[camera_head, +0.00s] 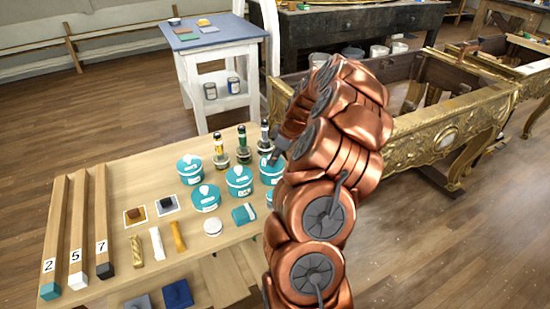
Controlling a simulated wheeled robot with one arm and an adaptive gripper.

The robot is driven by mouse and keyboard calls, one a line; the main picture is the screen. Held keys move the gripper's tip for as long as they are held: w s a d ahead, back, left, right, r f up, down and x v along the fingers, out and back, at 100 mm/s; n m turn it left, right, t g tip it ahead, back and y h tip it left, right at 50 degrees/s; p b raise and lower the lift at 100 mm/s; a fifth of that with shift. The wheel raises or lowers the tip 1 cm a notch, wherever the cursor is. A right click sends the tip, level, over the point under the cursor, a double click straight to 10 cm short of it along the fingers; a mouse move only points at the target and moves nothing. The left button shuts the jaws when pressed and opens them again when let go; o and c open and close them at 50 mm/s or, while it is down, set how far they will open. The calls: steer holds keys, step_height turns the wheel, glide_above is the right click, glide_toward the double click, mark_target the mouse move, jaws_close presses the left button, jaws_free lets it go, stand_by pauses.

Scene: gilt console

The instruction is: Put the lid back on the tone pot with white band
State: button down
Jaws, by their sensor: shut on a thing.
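Several teal pots with white labels stand on the light wooden bench (125,190). They include one at the back left (190,171), one in the middle (239,187) and one in front (206,199). A further teal pot (270,175) stands at the right, partly hidden by my arm. My gripper (277,156) is just above this right pot, pointing down to the left. It is shut on what seems to be a small teal lid, mostly hidden; whether the lid touches the pot cannot be told. Which pot bears a white band is too small to tell.
Small bottles (243,150) stand behind the pots. A teal-and-white block (244,214) and a white disc (212,227) lie in front. Numbered bars (78,235) lie at left. A gilt console (440,135) stands at the right, beyond my arm.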

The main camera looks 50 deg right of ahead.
steer(key=c, duration=0.9)
jaws_free()
steer(key=shift+o, duration=0.4)
steer(key=o, duration=0.4)
steer(key=shift+o, duration=0.2)
steer(key=shift+r, duration=0.15)
steer(key=shift+r, duration=3.4)
jaws_close()
